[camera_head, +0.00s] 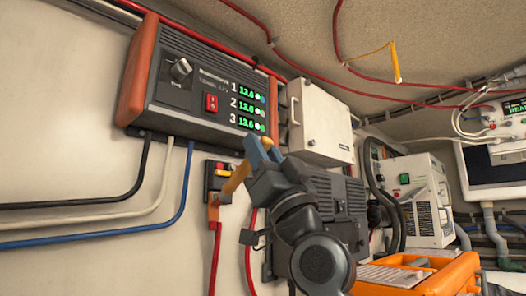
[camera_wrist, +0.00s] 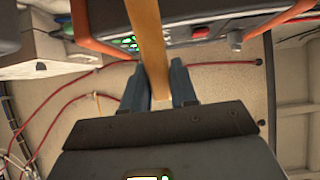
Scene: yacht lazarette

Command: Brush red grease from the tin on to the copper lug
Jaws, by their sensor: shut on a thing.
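My gripper (camera_head: 260,150) has blue fingers and is shut on a wooden-coloured brush handle (camera_head: 236,180). The handle slants down and left from the fingers toward the wall. In the wrist view the handle (camera_wrist: 149,40) runs up out of the picture from between the fingers (camera_wrist: 157,82). A copper-coloured lug (camera_head: 213,212) hangs below a small black terminal block, with a red cable under it. The handle's lower end lies close to the lug in the picture; I cannot tell whether they touch. The bristles cannot be made out. I see no grease tin.
The terminal block (camera_head: 219,168) has red and yellow parts. Above it is an orange-ended charger box (camera_head: 205,85) with green readouts. A white box (camera_head: 320,120) and a dark ribbed unit (camera_head: 345,205) are on the wall. An orange case (camera_head: 445,280) stands lower right.

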